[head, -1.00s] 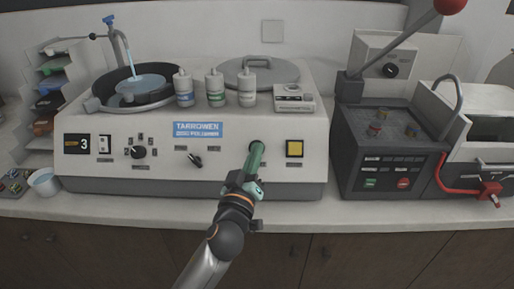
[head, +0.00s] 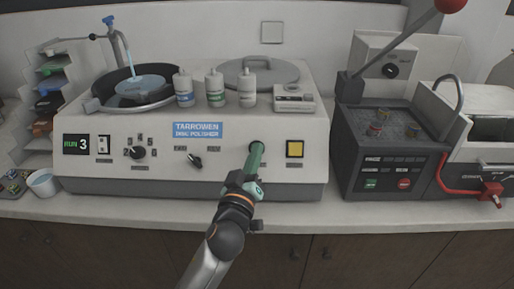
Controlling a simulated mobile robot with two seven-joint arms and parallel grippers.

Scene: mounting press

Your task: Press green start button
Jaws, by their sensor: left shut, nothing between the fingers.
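My left gripper (head: 256,152), with green fingers, is shut and empty. The polisher's display (head: 76,144) reads "RUN 3", with RUN in green. A separate green button (head: 371,184) shows on the dark mounting press (head: 349,160) at the right, left of a red button (head: 404,183); the gripper is well away from it. My right gripper is out of view.
Knobs (head: 138,152) sit on the polisher panel left of my gripper. Several bottles (head: 215,90) stand on top, right of the bowl with the wet disc (head: 142,86). A lever with a red ball (head: 451,5) rises over the press. The counter's front strip is largely clear.

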